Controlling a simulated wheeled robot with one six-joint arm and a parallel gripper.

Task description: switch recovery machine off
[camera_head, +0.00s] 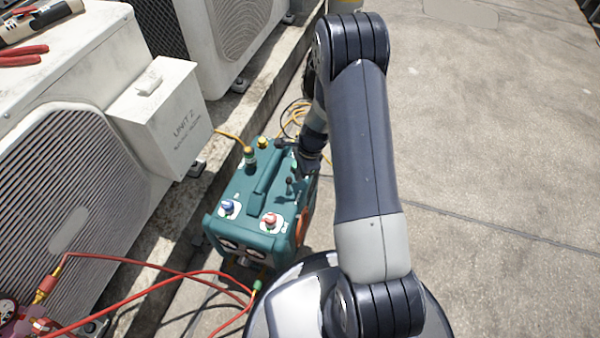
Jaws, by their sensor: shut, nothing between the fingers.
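The recovery machine (239,193) is a teal box on the ground, with a carry handle (267,172) along its top. A blue knob (228,206) and a red knob (270,219) sit near its front edge. A small black toggle-like lever (289,184) stands on the top's right side; its on or off position is too small to tell. My gripper (303,169) points down over the right rear of the machine top, close behind the lever. It is shut and empty. My wrist and arm hide part of the machine's right rear; whether the fingertips touch it cannot be told.
Condenser units (75,165) stand on a concrete curb at left, one with a "UNIT 2" box (165,118). Red hoses (150,268) cross the lower left. A yellow hose (232,136) runs behind the machine. Pliers (22,57) lie top left. The right floor is clear.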

